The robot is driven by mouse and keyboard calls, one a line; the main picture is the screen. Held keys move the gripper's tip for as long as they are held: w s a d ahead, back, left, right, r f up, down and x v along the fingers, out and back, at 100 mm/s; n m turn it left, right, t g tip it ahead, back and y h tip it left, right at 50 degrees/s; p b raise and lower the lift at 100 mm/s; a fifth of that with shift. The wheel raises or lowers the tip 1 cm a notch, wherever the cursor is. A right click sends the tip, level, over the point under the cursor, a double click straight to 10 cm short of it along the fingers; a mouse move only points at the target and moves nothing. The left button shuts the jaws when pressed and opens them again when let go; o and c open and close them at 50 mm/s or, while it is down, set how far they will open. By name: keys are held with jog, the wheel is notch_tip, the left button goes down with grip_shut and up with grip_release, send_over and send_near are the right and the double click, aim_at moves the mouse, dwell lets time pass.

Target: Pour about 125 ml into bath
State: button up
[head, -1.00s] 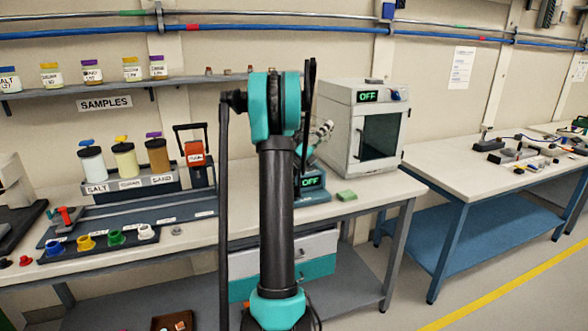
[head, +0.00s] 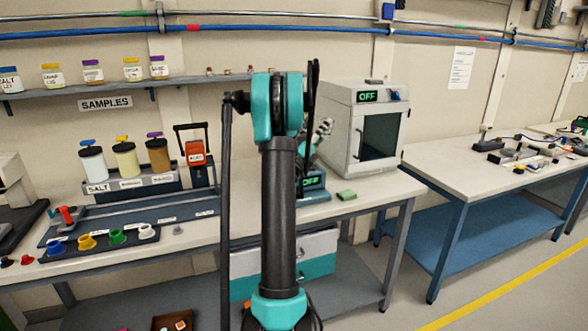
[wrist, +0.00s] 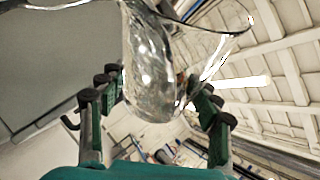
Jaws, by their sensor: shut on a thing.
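In the wrist view my gripper (wrist: 160,92) is shut on a clear glass vessel (wrist: 152,70), with green-and-black fingers on both sides of it. The glass is tilted in this view, and its wide curved rim runs along the top. I cannot tell how much liquid is in it. In the head view my arm hides most of the gripper and the glass. A teal device with an OFF display (head: 311,182) stands on the bench just behind my arm, partly hidden. I cannot make out for certain which thing is the bath.
A white oven-like cabinet (head: 366,125) stands right of my arm, with a green pad (head: 346,196) in front. Sample jars (head: 127,160) and a red-fronted device (head: 197,155) stand left. Coloured pieces (head: 118,237) line the bench front. A second bench (head: 460,172) is at right.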

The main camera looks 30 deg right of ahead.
jog(key=shift+r+n+t, duration=0.2)
jog(key=shift+n+t, duration=0.1)
jog(key=shift+n, duration=0.1)
jog(key=shift+s, duration=0.1)
jog(key=shift+s+d+r+n+t, duration=0.1)
jog(key=shift+s+r+n+t, duration=0.1)
jog(key=shift+n+t, duration=0.15)
jog(key=shift+r+n+t+h, duration=0.25)
jog(key=shift+n+t+h, duration=0.05)
jog(key=shift+n+t, duration=0.25)
